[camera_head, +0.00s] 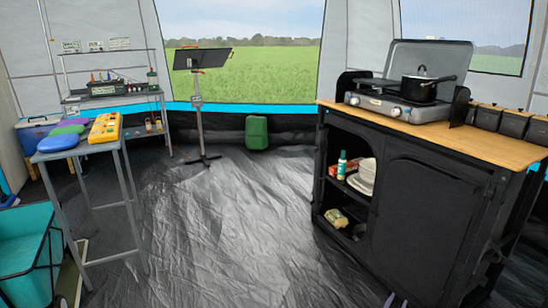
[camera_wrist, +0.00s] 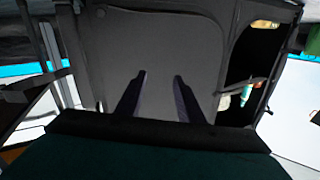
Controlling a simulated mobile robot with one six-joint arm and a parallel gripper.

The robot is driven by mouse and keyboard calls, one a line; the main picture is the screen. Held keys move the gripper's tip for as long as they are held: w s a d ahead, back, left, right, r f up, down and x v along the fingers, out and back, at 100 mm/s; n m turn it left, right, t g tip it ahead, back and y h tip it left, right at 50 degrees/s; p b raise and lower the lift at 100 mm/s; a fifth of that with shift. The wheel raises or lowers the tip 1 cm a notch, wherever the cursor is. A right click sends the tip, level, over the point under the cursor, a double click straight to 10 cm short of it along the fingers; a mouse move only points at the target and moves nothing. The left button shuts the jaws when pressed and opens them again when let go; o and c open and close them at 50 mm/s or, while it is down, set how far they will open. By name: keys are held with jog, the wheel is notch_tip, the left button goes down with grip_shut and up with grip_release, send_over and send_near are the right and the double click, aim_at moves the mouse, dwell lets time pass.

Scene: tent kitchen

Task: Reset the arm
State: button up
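My gripper (camera_wrist: 161,76) shows in the wrist view as two dark fingers standing apart with nothing between them. It is open and empty. Behind the fingers is the grey door of the black kitchen cabinet (camera_wrist: 160,45), which appears upside down in this view. I cannot tell the distance between fingers and door. In the head view the cabinet (camera_head: 420,215) stands at the right. Most of my arm is out of the head view.
A stove (camera_head: 405,108) with a black pot (camera_head: 420,88) stands on the wooden countertop (camera_head: 500,140). Open shelves hold a green bottle (camera_head: 341,165) and bowls (camera_head: 362,175). A side table (camera_head: 90,147), a teal crate (camera_head: 22,255) and a tripod stand (camera_head: 199,115) are leftward. The middle floor is clear.

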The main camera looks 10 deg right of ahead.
jog(key=w+a+r+n+t+y+p, duration=0.1)
jog(key=w+a+r+n+y+p, duration=0.2)
jog(key=a, duration=0.4)
jog(key=w+a+r+t+y+p, duration=0.1)
jog(key=w+a+r+p, duration=0.3)
jog(key=a, duration=0.4)
jog(key=w+a+r+n+t+y+p, duration=0.1)
jog(key=w+a+r+n+y+p, duration=0.15)
jog(key=a+p, duration=0.35)
jog(key=s+a+r+n+g+y+p, duration=0.1)
jog(key=s+a+n+g+y+p, duration=0.2)
jog(key=a, duration=0.7)
jog(key=s+a+r+n+y+p, duration=0.1)
jog(key=a+r+y+p, duration=0.3)
jog(key=a, duration=0.7)
jog(key=s+a+f+n+g+y+p, duration=0.2)
jog(key=s+a+g+p, duration=0.45)
jog(key=s+a, duration=0.6)
jog(key=s+d+r+g, duration=0.1)
jog(key=s+g, duration=0.3)
jog(key=s, duration=0.8)
jog(key=s+r+g+h, duration=0.1)
jog(key=s+r+g, duration=0.2)
jog(key=s, duration=1)
jog(key=shift+d+r+n+g+p, duration=0.3)
jog(key=shift+d+n+g+p, duration=0.15)
jog(key=shift+g, duration=0.7)
